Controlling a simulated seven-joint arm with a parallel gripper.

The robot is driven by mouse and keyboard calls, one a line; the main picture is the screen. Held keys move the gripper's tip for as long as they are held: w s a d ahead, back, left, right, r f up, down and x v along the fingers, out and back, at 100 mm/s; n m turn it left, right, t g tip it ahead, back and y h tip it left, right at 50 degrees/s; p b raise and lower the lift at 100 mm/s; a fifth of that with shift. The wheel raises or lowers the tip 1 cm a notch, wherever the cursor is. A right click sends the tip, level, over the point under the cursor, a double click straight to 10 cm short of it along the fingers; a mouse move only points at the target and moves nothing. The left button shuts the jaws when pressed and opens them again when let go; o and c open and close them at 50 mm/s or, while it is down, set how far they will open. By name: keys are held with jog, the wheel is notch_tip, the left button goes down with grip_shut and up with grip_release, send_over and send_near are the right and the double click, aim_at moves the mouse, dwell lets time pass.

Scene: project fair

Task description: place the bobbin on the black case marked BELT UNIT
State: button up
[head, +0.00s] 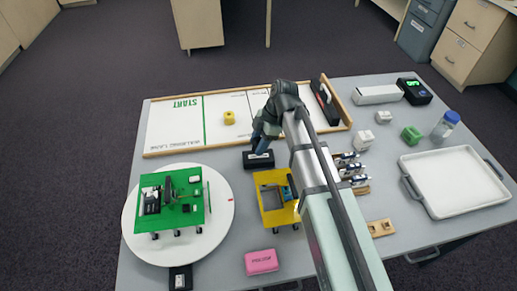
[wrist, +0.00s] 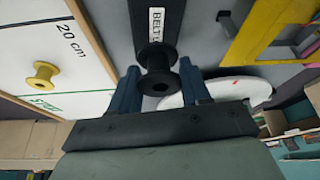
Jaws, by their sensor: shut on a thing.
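My gripper (wrist: 160,86) is shut on a black bobbin (wrist: 158,80), which sits between the two blue fingers in the wrist view. In the head view my gripper (head: 260,146) is just above the black case (head: 258,161), and I cannot make out the bobbin there. The case (wrist: 172,38) also shows in the wrist view, behind the bobbin, with a white label reading "BELT" and a cut-off rest. I cannot tell whether the bobbin touches the case.
A yellow spool (head: 229,117) stands on the white START board (head: 175,125) behind. A yellow frame (head: 268,212) is close in front of the case. A green model stands on the round white turntable (head: 222,232) at left. A white tray (head: 455,210) lies at right.

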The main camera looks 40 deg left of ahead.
jog(key=shift+f, duration=1.7)
jog(key=o, duration=1)
jog(key=shift+f, duration=0.1)
jog(key=v, duration=1.2)
